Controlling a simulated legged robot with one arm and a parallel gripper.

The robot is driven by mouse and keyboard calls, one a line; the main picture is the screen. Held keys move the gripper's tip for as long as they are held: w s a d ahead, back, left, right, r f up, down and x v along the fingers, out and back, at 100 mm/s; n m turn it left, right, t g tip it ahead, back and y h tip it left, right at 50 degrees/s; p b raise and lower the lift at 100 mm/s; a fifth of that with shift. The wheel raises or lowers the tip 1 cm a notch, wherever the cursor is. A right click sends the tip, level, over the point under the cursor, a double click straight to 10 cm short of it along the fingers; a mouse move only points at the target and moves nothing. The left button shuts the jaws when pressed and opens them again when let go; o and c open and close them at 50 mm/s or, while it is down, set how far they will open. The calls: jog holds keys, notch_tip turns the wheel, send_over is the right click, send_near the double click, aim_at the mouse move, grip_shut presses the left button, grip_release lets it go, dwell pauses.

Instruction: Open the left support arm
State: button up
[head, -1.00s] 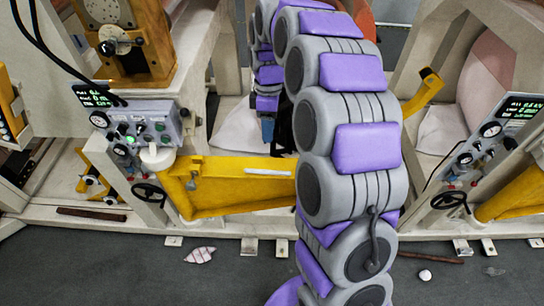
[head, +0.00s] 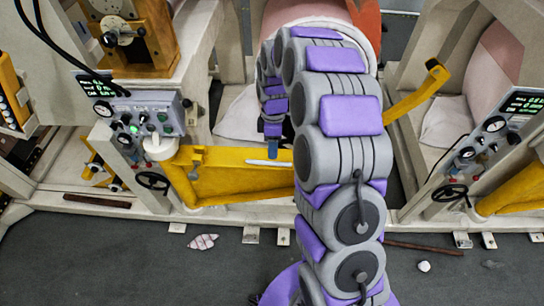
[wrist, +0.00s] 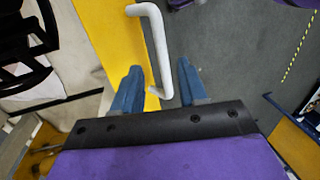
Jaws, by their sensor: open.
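The left support arm (head: 228,182) is a yellow beam at the centre-left of the head view, reaching right from beside the control box. A white handle (head: 262,162) sits on its top edge. In the wrist view, the handle (wrist: 158,45) is a bent white bar along the edge of the yellow beam (wrist: 105,30). My gripper (wrist: 160,68) has blue fingers, spread apart, with the handle's near end showing between them; I cannot tell whether they touch it. In the head view, my gripper (head: 273,137) is just above the handle, partly hidden by my arm.
A control box (head: 140,118) with knobs and a black handwheel (head: 152,181) stand left of the beam. Another yellow arm (head: 418,92) sticks up at right. A crumpled wrapper (head: 203,241) and a white lump (head: 424,266) lie on the dark, mostly clear floor.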

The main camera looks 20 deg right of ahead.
jog(key=shift+a+x, duration=0.2)
jog(key=shift+x, duration=0.7)
jog(key=shift+a+x, duration=0.2)
jog(key=shift+x, duration=0.65)
jog(key=shift+a+x, duration=0.15)
jog(key=shift+x, duration=0.75)
jog(key=shift+d, duration=0.3)
jog(key=shift+c, duration=0.2)
jog(key=shift+d, duration=0.2)
jog(key=shift+c, duration=1.4)
jog(key=shift+a+r, duration=0.1)
jog(key=shift+a, duration=0.05)
grip_shut()
